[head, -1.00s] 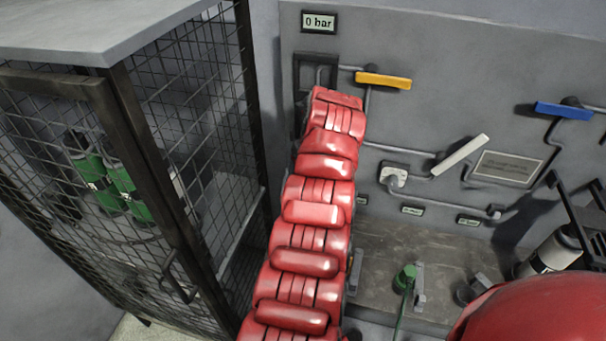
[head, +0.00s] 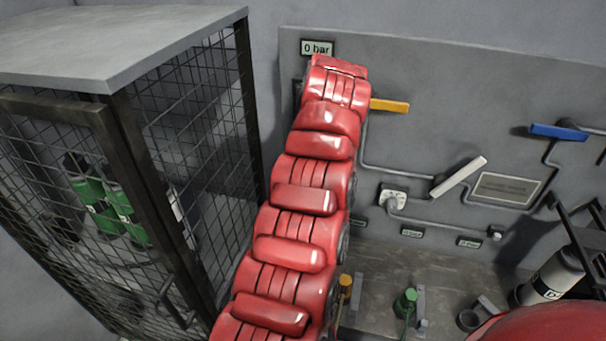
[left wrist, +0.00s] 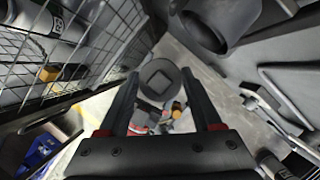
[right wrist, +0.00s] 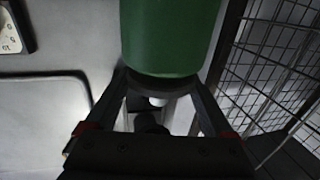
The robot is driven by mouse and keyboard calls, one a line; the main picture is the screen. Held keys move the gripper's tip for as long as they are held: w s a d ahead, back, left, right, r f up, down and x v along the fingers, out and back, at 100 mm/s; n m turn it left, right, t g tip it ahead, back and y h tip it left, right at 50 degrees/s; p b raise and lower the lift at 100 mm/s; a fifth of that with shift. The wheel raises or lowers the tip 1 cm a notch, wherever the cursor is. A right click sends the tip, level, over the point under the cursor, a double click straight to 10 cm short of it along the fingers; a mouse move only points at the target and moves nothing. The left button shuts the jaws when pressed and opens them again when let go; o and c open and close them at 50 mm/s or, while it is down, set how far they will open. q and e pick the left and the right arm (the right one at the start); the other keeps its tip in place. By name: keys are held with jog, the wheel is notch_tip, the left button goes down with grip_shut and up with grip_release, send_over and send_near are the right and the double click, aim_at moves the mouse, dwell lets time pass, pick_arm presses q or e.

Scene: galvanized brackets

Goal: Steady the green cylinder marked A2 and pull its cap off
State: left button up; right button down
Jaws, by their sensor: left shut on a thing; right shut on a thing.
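My left gripper (left wrist: 160,90) is shut on a dark round piece with a square recess in its face, seen end-on, probably the cap (left wrist: 158,76). Its body behind is hidden, so I cannot tell whether it is joined to a cylinder. My right gripper (right wrist: 163,84) is shut on a green cylinder (right wrist: 172,35) at its dark lower end. No A2 mark shows on it. In the head view both grippers are hidden; my red arm covers the middle.
A wire-mesh cage (head: 205,130) at left holds green cylinders (head: 105,210). A grey panel (head: 440,130) behind carries pipes, an orange handle (head: 390,105), a white handle (head: 460,175) and a blue handle (head: 558,131). A green-topped piece (head: 405,300) and a white cylinder (head: 553,275) stand at lower right.

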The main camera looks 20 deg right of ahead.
pick_arm(q)
jog(key=shift+r, duration=0.25)
pick_arm(e)
grip_release()
pick_arm(q)
jog(key=shift+f, duration=0.1)
pick_arm(e)
jog(key=shift+s+a, duration=0.1)
pick_arm(q)
jog(key=shift+f, duration=0.2)
pick_arm(e)
jog(key=shift+s+a+f, duration=0.15)
jog(key=shift+s+a, duration=0.05)
jog(key=shift+s, duration=0.1)
pick_arm(q)
notch_tip(320, 180, down, 4)
jog(key=b, duration=0.4)
jog(key=shift+r, duration=0.2)
jog(key=shift+r+p, duration=0.35)
jog(key=shift+r, duration=0.15)
jog(key=shift+s, duration=0.1)
pick_arm(e)
jog(key=v, duration=1.1)
jog(key=shift+s, duration=0.15)
